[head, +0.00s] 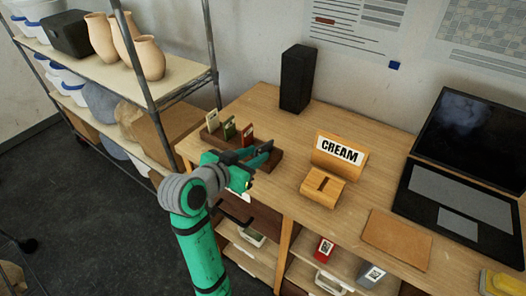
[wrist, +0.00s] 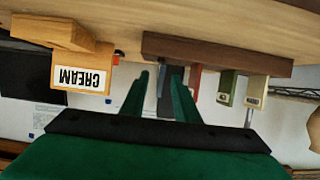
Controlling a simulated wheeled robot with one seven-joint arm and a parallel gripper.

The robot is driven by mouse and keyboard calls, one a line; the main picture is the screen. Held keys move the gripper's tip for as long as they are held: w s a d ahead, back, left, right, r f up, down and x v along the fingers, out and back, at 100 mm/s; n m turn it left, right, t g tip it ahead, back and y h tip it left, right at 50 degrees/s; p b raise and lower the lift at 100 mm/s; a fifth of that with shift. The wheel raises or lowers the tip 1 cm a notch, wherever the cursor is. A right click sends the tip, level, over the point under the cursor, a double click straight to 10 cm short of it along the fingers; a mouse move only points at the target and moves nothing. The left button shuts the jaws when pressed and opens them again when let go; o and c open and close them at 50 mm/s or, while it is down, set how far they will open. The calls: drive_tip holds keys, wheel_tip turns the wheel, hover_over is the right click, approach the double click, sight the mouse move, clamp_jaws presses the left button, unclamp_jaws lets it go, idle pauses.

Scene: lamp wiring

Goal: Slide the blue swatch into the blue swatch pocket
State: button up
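A wooden rack (head: 272,164) holds several swatches near the table's left end. The wrist view is upside down and shows the rack (wrist: 215,49) with a dark slate-blue swatch (wrist: 165,92) upright at one end. My gripper (head: 262,152) is at the rack's right end. In the wrist view its green fingers (wrist: 158,76) are apart. The blue swatch lies beyond them, partly covered by one finger; a gap shows beside it. I cannot tell whether it is between the fingers. The pocket itself is hidden or not distinguishable.
Red (head: 247,134), green (head: 229,129) and cream (head: 213,122) swatches stand in the rack. A CREAM sign with a slotted wooden block (head: 323,187) stands to the right. A black speaker (head: 297,78) stands behind; a laptop (head: 448,190) is far right. Shelving (head: 150,75) is at left.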

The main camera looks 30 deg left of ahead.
sight(272, 144)
drive_tip(key=x, duration=0.5)
drive_tip(key=shift+r, duration=0.15)
clamp_jaws()
